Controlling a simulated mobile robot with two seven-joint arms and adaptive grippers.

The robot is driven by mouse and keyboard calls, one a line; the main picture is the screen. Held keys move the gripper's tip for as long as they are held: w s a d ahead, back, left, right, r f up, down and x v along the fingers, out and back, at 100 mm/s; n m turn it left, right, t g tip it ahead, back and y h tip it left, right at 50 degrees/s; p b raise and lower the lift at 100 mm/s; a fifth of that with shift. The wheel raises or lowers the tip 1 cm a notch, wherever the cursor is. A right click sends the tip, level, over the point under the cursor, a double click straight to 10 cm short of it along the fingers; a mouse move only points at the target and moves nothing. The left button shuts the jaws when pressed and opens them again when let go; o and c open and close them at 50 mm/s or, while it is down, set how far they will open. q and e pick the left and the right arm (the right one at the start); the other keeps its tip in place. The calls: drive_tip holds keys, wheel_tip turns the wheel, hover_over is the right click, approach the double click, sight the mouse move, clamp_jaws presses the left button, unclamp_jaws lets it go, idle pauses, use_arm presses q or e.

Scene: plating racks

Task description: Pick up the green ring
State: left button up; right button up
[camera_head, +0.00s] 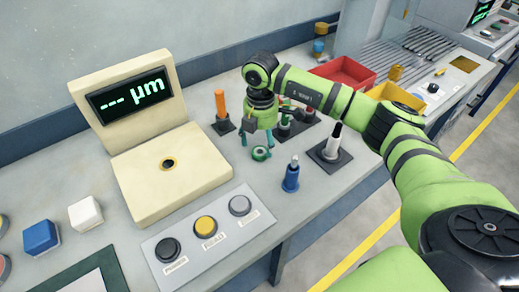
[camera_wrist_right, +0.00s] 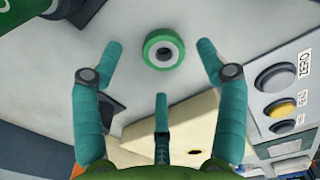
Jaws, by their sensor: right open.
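The green ring (camera_head: 260,153) lies flat on the grey bench, right of the cream gauge's base. It also shows in the right wrist view (camera_wrist_right: 163,34), with a pale inner band and a dark centre. My right gripper (camera_head: 257,141) is above the ring, pointing down. In the right wrist view, the right gripper's teal fingers (camera_wrist_right: 160,62) are spread and empty. The ring is seen beyond the fingertips, between the two side fingers, and no finger clearly touches it. My left gripper is not in view.
A blue peg (camera_head: 291,177) stands just right of the ring. The cream gauge (camera_head: 199,160) is left, with a button panel (camera_head: 188,259) in front. Red (camera_head: 352,71) and yellow (camera_head: 408,97) bins are behind.

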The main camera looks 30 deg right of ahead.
sight(261, 148)
wheel_tip(261, 148, down, 2)
drive_tip(key=shift+s+f, duration=0.15)
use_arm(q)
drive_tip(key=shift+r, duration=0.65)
use_arm(e)
drive_tip(key=shift+f, duration=0.45)
drive_tip(key=c, duration=1.1)
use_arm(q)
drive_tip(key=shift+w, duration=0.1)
